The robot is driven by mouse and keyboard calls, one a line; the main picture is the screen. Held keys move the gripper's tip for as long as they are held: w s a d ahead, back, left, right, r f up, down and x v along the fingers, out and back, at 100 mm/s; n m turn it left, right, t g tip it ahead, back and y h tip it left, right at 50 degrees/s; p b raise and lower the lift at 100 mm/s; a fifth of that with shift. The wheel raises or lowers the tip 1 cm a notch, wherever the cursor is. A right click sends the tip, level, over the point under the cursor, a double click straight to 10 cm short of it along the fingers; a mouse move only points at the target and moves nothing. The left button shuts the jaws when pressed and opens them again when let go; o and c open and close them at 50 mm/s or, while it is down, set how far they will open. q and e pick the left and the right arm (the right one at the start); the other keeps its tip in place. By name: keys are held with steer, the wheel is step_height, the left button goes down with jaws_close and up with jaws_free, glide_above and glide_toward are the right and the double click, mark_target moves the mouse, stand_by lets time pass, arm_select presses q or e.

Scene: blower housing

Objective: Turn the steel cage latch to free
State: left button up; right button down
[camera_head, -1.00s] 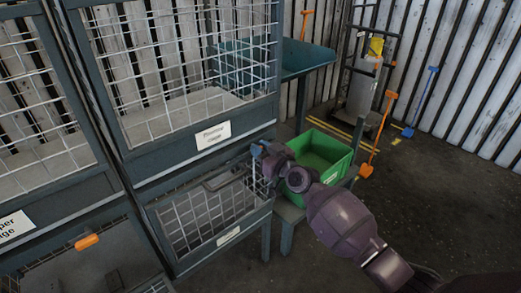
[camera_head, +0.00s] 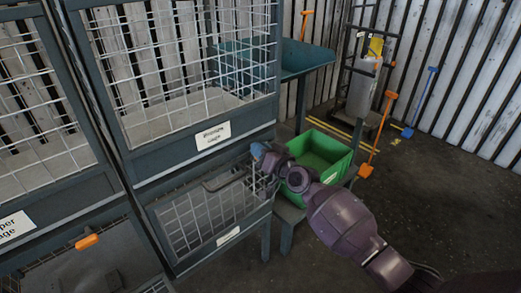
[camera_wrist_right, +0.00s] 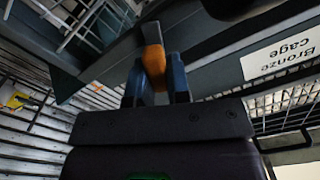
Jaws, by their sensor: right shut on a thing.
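My right gripper (camera_head: 258,150) is at the right end of the dark frame between the upper and lower cages. In the right wrist view its blue fingers stand on both sides of an orange latch handle (camera_wrist_right: 153,60) and are shut on it. The handle sits on a dark bar; in the head view my gripper hides it. The lower cage (camera_head: 208,220) has a label (camera_head: 228,235) too small to read. I cannot tell which cage the held latch belongs to. My left gripper is not in view.
Another orange latch (camera_head: 87,241) is at the lower left, below a label ending in "per cage" (camera_head: 12,225). A green bin (camera_head: 325,152) stands close behind my right arm. A teal table (camera_head: 310,58) is farther back.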

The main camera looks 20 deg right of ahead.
steer(key=m, duration=0.6)
steer(key=shift+f+m, duration=0.1)
steer(key=shift+m, duration=0.2)
steer(key=m, duration=0.3)
steer(key=shift+d, duration=0.1)
arm_select(q)
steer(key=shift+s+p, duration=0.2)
steer(key=shift+p, duration=0.15)
arm_select(e)
steer(key=shift+f+m, duration=0.1)
steer(key=shift+m, duration=1.5)
steer(key=c, duration=1.1)
jaws_free()
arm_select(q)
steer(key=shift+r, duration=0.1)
arm_select(e)
steer(key=shift+s, duration=0.1)
steer(key=shift+s+d, duration=0.15)
steer(key=shift+s, duration=0.1)
arm_select(q)
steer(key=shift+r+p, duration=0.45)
steer(key=shift+p, duration=0.2)
arm_select(e)
steer(key=v, duration=1)
